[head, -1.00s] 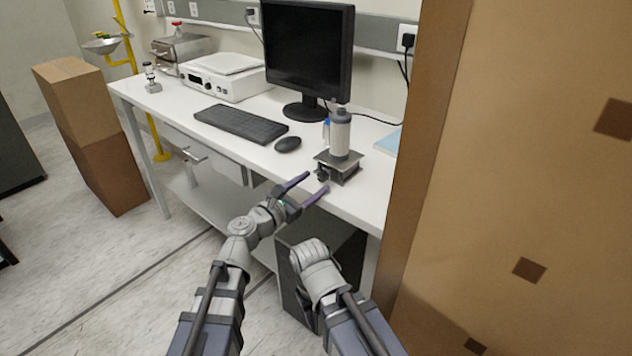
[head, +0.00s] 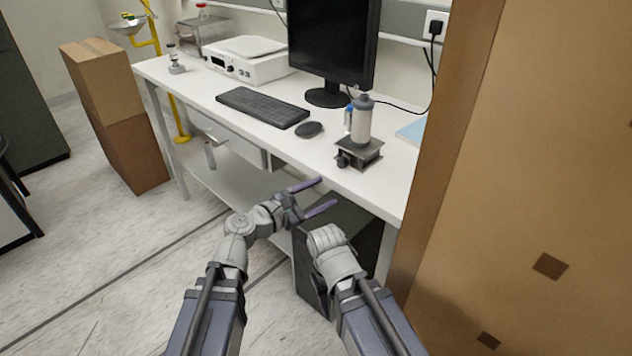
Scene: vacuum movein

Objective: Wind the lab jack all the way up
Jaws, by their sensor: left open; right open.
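The lab jack (head: 368,157) is a small dark metal platform near the front edge of the white bench, and it looks low. Its dark knob (head: 342,160) faces the front left. A grey-white bottle with a dark cap (head: 361,122) stands upright on the jack. My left gripper (head: 328,191) is open and empty, its two purple fingers pointing right, in front of and below the jack, apart from it. My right gripper (head: 327,240) is lower, near the dark cabinet under the bench; its fingers are mostly hidden by its own wrist.
A small blue-capped item (head: 348,117) stands behind the jack. A large cardboard stack (head: 520,180) blocks the right side. Open floor lies to the left.

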